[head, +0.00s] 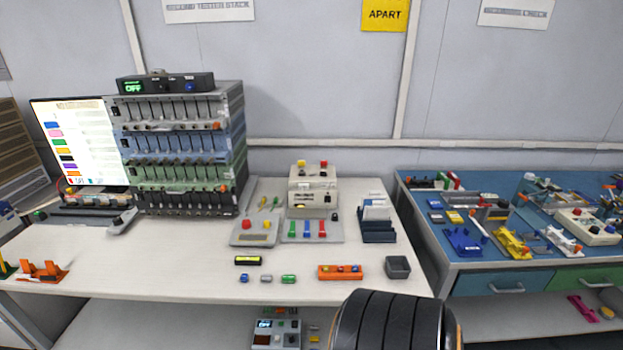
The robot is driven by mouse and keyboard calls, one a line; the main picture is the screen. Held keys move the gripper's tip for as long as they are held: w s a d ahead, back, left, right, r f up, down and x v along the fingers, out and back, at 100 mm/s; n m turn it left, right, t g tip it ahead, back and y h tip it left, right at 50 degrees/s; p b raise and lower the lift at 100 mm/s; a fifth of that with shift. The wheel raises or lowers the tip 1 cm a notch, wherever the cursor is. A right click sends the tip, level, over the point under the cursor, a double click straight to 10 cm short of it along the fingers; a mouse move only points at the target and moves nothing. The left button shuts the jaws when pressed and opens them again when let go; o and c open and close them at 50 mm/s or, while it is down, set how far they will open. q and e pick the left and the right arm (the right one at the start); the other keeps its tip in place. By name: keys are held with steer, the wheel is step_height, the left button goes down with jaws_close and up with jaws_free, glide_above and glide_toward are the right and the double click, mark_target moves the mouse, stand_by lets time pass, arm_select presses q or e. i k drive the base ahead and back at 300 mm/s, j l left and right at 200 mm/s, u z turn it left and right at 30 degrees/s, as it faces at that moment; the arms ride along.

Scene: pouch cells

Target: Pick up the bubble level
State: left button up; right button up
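A small black bar with a yellow-green window (248,260) lies flat on the white table (190,275), near its front middle. It looks like the bubble level, though it is too small to make out a bubble. Nothing touches it. Neither my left gripper nor my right gripper shows in the head view.
Small blue, grey and green pieces (288,279) lie just in front of the bar. An orange block (340,272) and a dark grey bin (398,267) stand to its right. Grey trays (313,230) are behind.

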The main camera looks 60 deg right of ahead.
mark_target(239, 261)
steer(key=z, duration=1.5)
